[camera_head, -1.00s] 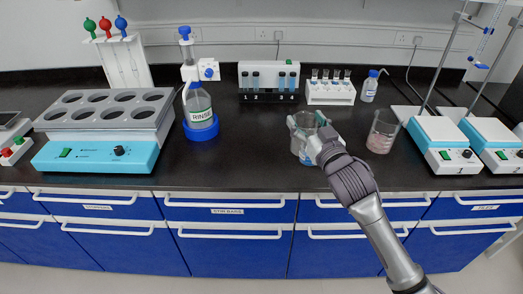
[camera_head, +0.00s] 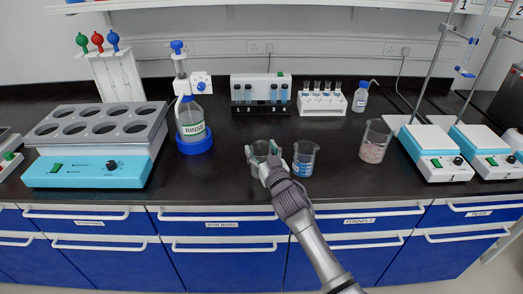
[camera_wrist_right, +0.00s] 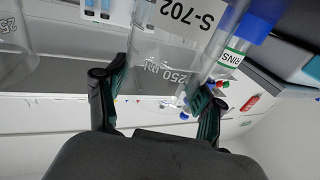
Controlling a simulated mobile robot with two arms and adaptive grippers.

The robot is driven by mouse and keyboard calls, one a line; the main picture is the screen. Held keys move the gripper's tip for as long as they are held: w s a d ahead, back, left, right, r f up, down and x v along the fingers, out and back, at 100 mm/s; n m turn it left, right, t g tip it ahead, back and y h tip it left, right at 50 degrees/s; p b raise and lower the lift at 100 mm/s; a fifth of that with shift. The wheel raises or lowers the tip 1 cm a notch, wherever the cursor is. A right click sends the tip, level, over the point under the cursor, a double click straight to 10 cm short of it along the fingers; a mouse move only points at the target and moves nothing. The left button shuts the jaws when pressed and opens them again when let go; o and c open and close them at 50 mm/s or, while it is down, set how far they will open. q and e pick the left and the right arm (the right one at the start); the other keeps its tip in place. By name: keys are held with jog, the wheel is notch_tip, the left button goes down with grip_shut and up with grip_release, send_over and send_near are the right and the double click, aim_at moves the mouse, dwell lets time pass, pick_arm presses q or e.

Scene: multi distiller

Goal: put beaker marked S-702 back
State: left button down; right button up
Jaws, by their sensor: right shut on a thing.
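The clear beaker marked S-702 (camera_head: 257,158) is in my right gripper (camera_head: 267,160), above or on the black bench. The bench contact is unclear. In the right wrist view the beaker (camera_wrist_right: 165,55) shows its S-702 label and a 250 mL mark, between the two fingers of the gripper (camera_wrist_right: 155,100). It looks empty. A second beaker with blue markings (camera_head: 305,160) stands just to the right of the gripper. A third beaker with pinkish contents (camera_head: 375,142) stands further right. My left gripper is out of view.
A blue-fronted block with round wells (camera_head: 90,165) is at the far left. Tube racks (camera_head: 323,103) stand behind, and hotplate stirrers (camera_head: 435,150) at right. The bench between rinse bottle and gripper is clear.

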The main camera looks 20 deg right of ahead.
jog(key=shift+f, duration=0.2)
jog(key=o, duration=1.8)
jog(key=shift+c, duration=0.2)
jog(key=shift+r, duration=0.2)
jog(key=s, duration=1.2)
jog(key=shift+d+f+b, duration=0.25)
jog(key=shift+d+b, duration=0.05)
jog(key=shift+b, duration=0.1)
